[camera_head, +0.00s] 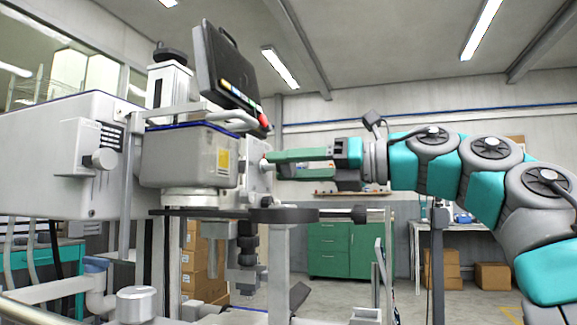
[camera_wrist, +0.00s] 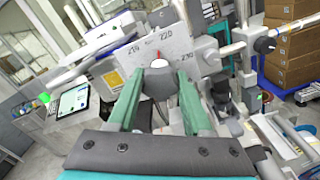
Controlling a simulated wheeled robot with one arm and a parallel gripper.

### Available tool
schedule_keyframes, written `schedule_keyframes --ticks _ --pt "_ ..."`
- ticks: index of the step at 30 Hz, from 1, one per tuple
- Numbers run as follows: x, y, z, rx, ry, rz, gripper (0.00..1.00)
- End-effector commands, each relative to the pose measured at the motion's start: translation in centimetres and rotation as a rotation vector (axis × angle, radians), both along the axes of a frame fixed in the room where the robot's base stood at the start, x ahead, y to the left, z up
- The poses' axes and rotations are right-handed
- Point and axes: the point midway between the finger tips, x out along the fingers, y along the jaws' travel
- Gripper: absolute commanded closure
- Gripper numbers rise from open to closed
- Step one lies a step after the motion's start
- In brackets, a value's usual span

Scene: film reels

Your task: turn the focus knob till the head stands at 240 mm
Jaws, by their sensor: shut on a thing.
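The plate carries numbers that look like 210, 220 and 230; the red mark points up, just left of 220. My gripper (camera_wrist: 159,84) has its two green fingers on either side of the knob and is shut on it. In the head view my gripper (camera_head: 270,163) reaches from the right to the plate's side of the grey housing (camera_head: 185,152); the knob is mostly hidden there. I cannot tell the head's height.
A dark screen (camera_head: 225,65) with a red button stands above the housing.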

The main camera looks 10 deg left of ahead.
Motion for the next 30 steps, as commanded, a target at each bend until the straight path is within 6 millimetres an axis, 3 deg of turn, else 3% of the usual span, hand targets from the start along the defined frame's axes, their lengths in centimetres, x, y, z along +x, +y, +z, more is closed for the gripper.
schedule_keyframes --ticks 19,30 --pt "0.07 0.13 -0.23 0.005 0.186 0.0 1.0" --pt "0.16 0.06 0.08 0.031 0.511 -0.003 1.0"
